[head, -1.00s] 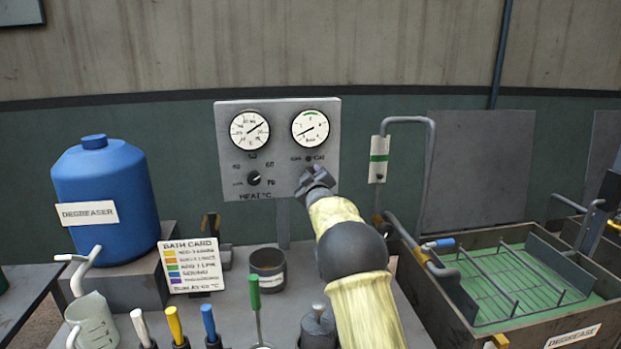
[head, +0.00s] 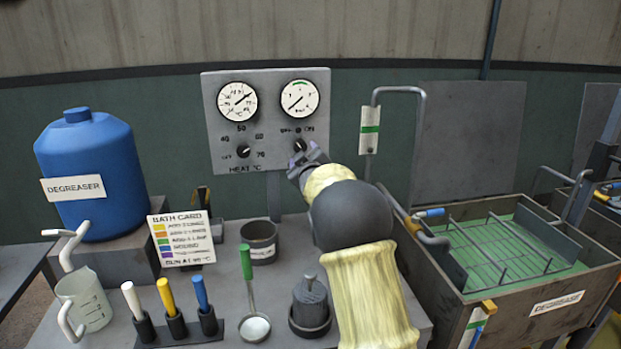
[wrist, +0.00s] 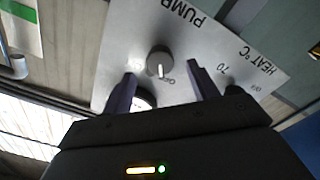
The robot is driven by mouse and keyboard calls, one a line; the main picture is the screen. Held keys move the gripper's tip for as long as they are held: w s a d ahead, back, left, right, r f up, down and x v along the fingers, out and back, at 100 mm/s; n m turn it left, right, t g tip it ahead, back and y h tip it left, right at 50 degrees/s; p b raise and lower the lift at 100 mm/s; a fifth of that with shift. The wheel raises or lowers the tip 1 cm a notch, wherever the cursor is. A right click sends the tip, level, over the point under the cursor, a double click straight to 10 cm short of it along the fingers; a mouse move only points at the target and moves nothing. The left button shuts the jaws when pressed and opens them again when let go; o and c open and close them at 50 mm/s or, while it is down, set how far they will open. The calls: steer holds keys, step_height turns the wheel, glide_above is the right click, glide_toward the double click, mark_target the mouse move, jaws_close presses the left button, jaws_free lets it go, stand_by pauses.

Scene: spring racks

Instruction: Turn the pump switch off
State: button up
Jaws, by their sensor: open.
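The pump switch is a grey round knob (wrist: 160,62) with a white pointer mark, on the lower right of the grey panel (head: 222,110). In the wrist view the pointer is toward the printed OFF side; its exact setting is hard to tell. My gripper (wrist: 161,72) is open, with one finger on each side of the knob and a visible gap to it. In the head view my gripper (head: 306,162) is just below the knob (head: 299,145) and partly covers the panel's lower right corner.
The heat knob (head: 243,150) is left of the pump knob. Two dials, the left dial (head: 237,102) and pump dial (head: 299,98), sit above. A pipe with a green-banded tag (head: 370,130) stands at right. The bench holds a cup (head: 259,241) and a bath card (head: 181,240).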

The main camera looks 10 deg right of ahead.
steer(key=s+b, duration=0.2)
steer(key=s, duration=0.9)
steer(key=shift+s+a, duration=0.15)
steer(key=shift+s, duration=0.2)
steer(key=shift+f, duration=0.1)
step_height(320, 180, up, 10)
steer(key=p, duration=1)
